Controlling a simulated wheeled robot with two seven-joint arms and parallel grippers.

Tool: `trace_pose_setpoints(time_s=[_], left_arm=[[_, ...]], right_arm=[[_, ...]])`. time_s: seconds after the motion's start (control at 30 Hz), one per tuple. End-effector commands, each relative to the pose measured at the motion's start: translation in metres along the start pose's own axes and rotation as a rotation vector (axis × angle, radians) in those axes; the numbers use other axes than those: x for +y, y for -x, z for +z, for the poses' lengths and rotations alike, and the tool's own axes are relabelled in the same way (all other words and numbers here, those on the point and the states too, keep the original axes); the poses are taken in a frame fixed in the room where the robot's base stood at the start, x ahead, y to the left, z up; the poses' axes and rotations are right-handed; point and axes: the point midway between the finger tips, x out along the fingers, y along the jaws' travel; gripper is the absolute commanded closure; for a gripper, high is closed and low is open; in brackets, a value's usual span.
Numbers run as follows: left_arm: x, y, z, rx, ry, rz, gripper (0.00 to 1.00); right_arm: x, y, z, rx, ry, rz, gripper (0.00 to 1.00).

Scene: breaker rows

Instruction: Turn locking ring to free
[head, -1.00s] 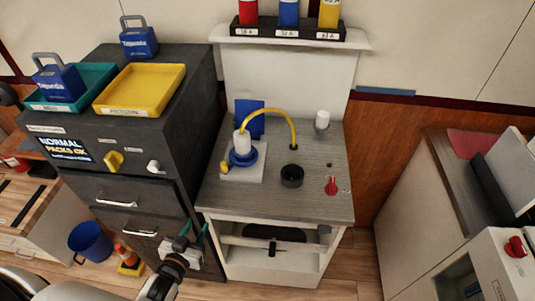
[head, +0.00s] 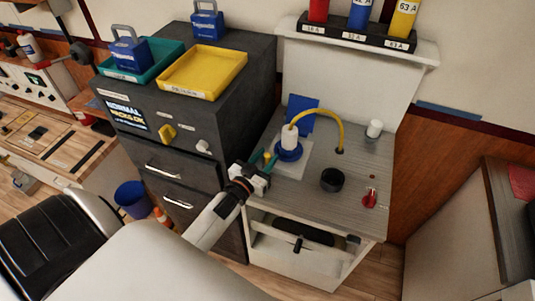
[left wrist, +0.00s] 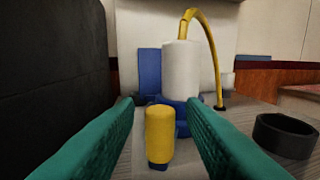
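The locking ring is a blue ring (head: 288,149) around the base of a white cylindrical plug (head: 289,136) on a light plate on the grey counter. A yellow cable (head: 322,113) arches from the plug's top to the counter. A yellow handle (left wrist: 160,135) with a blue end stands out from the ring toward me in the left wrist view. My left gripper (head: 264,164) has its green fingers spread on either side of this handle, apparently without touching it. In the head view the gripper partly hides the handle. My right gripper is not in view.
A black round cup (head: 332,180) and a red knob (head: 370,197) sit on the counter to the right. A dark cabinet (head: 222,85) with a yellow tray (head: 203,72) rises close on the left. A white knob (head: 374,129) stands at the back.

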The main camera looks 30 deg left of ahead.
Motion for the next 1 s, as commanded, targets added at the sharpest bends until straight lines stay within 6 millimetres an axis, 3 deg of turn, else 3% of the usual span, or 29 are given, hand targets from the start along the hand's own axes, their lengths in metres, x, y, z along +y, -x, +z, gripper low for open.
trace_pose_setpoints(time_s=[0.13, 0.43, 0.67, 1.0], left_arm=[[0.0, -0.0099, 0.0004, 0.0, 0.0, 0.0, 0.64], [0.0, -0.0115, 0.0001, 0.0, -0.001, 0.0, 0.64], [0.0, -0.0113, 0.0001, 0.0, -0.001, 0.0, 1.0], [0.0004, -0.0125, -0.0001, 0.0, 0.0, 0.01, 1.0]], right_arm=[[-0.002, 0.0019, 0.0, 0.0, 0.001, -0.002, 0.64], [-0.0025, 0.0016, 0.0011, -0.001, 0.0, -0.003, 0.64], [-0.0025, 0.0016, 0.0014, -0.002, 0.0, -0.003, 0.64], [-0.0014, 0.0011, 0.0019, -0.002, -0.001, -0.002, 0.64]])
